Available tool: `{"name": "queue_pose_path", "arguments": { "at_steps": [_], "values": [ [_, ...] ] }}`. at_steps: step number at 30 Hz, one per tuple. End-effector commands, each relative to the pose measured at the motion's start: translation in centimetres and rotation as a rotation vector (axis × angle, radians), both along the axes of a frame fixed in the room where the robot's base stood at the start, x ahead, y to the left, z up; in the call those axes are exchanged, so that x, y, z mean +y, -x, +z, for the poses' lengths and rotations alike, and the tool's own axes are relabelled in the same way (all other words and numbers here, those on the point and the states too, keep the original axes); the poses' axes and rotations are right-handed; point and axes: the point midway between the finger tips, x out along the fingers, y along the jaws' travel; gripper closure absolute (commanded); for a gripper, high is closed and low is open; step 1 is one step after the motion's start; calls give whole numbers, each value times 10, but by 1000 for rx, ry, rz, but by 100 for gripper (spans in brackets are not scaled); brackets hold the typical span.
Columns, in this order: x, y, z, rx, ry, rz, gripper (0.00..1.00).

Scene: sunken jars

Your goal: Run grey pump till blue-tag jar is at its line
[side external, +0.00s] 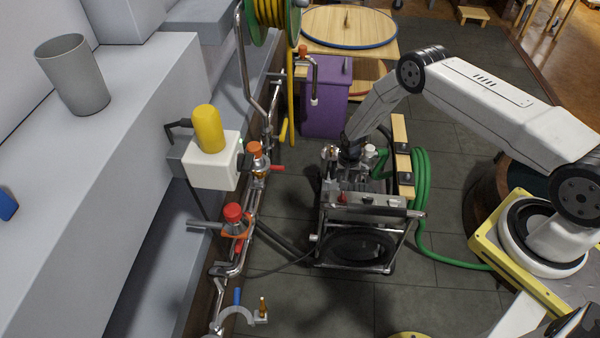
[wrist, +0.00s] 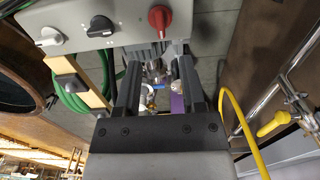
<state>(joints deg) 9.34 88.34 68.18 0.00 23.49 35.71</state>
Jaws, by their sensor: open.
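A grey pump unit (side external: 362,205) in a metal frame stands on the tiled floor. Its panel carries a red knob (side external: 342,198), a black knob and a pale knob. In the wrist view the red knob (wrist: 159,18), black knob (wrist: 100,26) and pale knob (wrist: 48,38) show along the top edge. My gripper (side external: 349,158) points down at the back of the pump, behind the panel. In the wrist view my gripper (wrist: 159,68) has its two dark fingers apart, with small fittings visible between them. I cannot make out any jar with a blue tag.
Pipework with orange-red valves (side external: 234,213) runs left of the pump, beside a grey ledge (side external: 150,140) with a grey cup (side external: 74,75). A purple cabinet (side external: 325,100) stands behind. A green hose (side external: 422,190) coils at the right. Floor in front is clear.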

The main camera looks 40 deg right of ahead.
Motion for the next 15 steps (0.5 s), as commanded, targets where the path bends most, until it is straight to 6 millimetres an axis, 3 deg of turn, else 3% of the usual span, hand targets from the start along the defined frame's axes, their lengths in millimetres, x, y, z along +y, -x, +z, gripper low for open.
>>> {"name": "queue_pose_path", "arguments": {
  "at_steps": [15],
  "values": [
    [0, 1, -44, 1, -1, 1, 49]
  ]
}}
